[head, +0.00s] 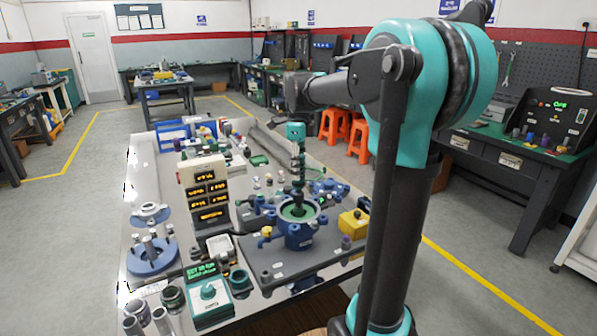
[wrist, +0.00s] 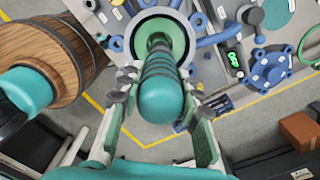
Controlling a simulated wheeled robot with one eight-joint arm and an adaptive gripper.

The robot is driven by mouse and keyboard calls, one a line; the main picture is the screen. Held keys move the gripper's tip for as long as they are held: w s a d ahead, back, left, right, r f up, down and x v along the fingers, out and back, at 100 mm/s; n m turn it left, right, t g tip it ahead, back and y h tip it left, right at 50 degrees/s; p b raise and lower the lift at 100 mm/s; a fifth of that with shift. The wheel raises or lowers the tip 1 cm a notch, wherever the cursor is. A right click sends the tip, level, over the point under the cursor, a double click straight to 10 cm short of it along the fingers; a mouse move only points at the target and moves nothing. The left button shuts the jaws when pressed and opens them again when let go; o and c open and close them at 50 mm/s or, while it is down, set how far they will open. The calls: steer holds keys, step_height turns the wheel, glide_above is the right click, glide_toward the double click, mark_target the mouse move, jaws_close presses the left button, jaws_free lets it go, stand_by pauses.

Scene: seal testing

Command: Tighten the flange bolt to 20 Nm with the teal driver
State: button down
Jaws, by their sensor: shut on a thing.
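The teal driver (wrist: 160,98) is upright between the fingers of my gripper (wrist: 157,82), which is shut on its ridged grip. Its rounded teal end faces the wrist camera. Its lower end points into the blue round flange housing (wrist: 124,46), over the green inside. In the head view my gripper (head: 298,168) is above the blue housing (head: 298,237), with the driver reaching down into its open top. The flange bolt and the driver's tip are hidden, so I cannot tell whether they touch.
A cream box with orange readouts (head: 187,172) stands left of the housing; its text is too small to read. A yellow block (head: 353,225) is close on the right. Blue fittings crowd behind. A wooden barrel-like stool (wrist: 38,58) shows beside the bench in the wrist view.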

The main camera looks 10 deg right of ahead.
steer(key=shift+r, duration=2)
